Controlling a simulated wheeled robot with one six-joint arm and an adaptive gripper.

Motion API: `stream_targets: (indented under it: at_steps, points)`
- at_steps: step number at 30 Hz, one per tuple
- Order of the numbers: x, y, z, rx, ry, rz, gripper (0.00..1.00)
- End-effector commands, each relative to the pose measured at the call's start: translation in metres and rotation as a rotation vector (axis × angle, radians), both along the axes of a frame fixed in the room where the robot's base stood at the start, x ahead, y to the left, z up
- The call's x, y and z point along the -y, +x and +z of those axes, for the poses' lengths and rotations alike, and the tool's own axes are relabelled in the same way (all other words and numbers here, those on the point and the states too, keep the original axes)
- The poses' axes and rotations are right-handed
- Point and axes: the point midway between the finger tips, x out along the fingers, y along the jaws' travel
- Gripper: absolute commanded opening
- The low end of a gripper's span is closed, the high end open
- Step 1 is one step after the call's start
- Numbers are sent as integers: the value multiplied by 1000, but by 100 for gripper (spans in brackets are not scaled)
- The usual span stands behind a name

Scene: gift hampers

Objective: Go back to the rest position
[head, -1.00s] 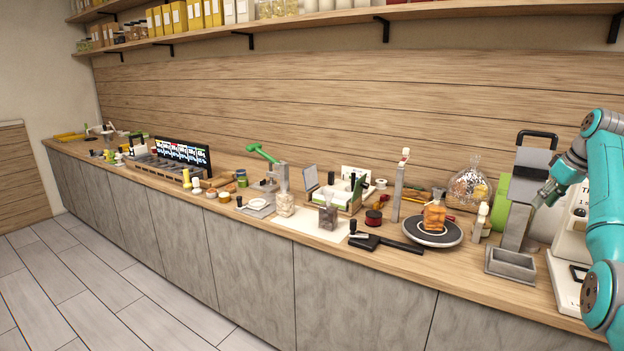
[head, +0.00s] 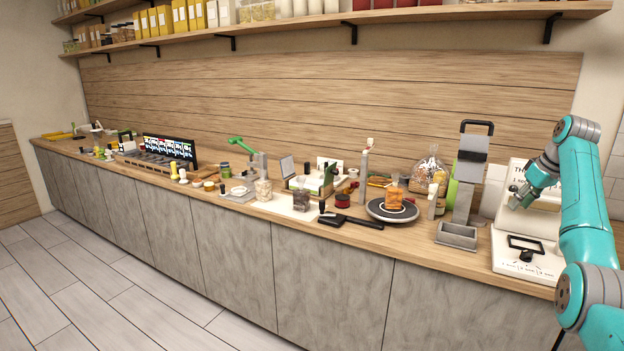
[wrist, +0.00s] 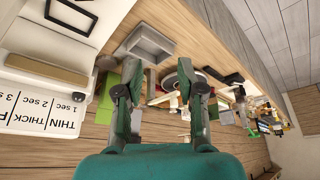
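My gripper (head: 520,196) is at the right end of the counter in the head view, raised in front of the white machine (head: 520,255). The teal arm comes up from the lower right. In the wrist view my gripper (wrist: 160,90) has its two fingers wide apart with nothing held between them. Beyond the fingers, the counter shows sideways and out at a distance.
A grey stand with an open bin (head: 458,236) stands left of the machine; the bin also shows in the wrist view (wrist: 150,43). A round turntable (head: 392,210) bears an orange item (head: 394,198). Jars and tools crowd the counter. The floor (head: 120,290) is clear.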

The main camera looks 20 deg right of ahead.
Motion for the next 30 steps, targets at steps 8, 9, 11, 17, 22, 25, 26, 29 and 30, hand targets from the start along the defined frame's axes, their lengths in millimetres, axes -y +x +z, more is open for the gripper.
stream_targets:
  at_steps: [8, 9, 11, 17, 22, 25, 26, 29, 30]
  points:
    - [-9, 18, -42, 18, -13, -10, 39]
    - [-12, 22, -51, 22, -14, -11, 39]
    - [-16, 27, -65, 28, -18, -14, 39]
    - [-38, 50, -127, 54, -32, -23, 39]
    - [-74, 70, -203, 90, -52, -34, 39]
    - [-99, 78, -246, 113, -65, -41, 39]
    - [-106, 79, -258, 121, -68, -44, 39]
    - [-133, 83, -299, 144, -81, -49, 39]
    - [-145, 83, -315, 153, -85, -51, 39]
